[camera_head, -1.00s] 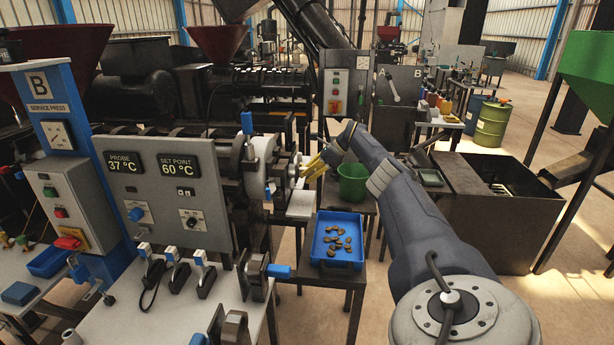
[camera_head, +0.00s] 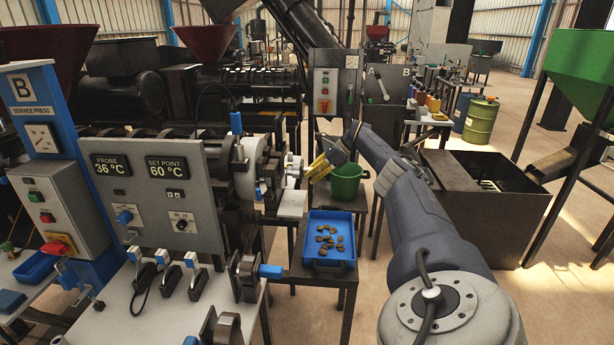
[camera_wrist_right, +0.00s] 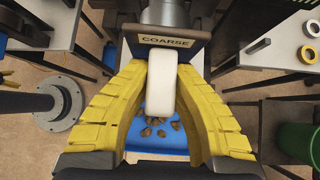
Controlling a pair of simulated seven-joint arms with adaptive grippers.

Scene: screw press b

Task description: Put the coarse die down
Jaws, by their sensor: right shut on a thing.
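The coarse die (camera_wrist_right: 205,55) shows in the right wrist view as a brown plate with a label reading COARSE and a pale white handle (camera_wrist_right: 160,95). My right gripper (camera_wrist_right: 160,85) has its yellow fingers shut on this handle, one on each side. In the head view my right gripper (camera_head: 317,168) is just right of the press's outlet end (camera_head: 252,168). The die is too small there to tell apart from the press parts. A grey cylinder (camera_wrist_right: 168,12) lies beyond the die. My left gripper is not in view.
A blue tray (camera_head: 313,262) with several brown pieces stands on a small dark table below. A green bucket (camera_head: 347,184) stands right of my gripper. The press panel (camera_head: 155,205) reads probe 36 °C, set point 60 °C. A white-topped bench (camera_head: 120,305) holds several clamps.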

